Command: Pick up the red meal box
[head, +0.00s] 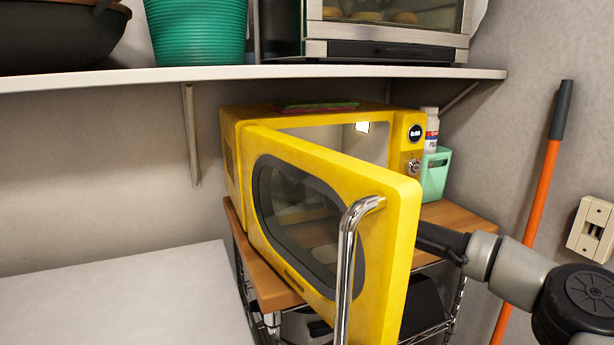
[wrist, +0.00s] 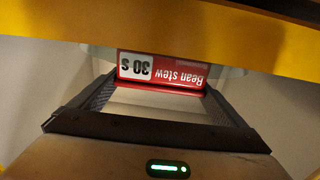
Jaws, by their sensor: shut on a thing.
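The red meal box (wrist: 180,72) shows in the wrist view with a white "Bean stew" and "30 S" label, upside down in the picture. My gripper (wrist: 160,86) is shut on it, with a dark textured finger at each side of the box. In the head view my arm reaches in from the right behind the open door of the yellow microwave (head: 405,139).
The yellow microwave door (head: 400,215) stands open with a chrome handle (head: 345,260), close to my arm. A mint holder (head: 436,175) with a white bottle (head: 431,124) stands right of the microwave. A shelf (head: 230,73) hangs above. The white surface (head: 120,305) at left is clear.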

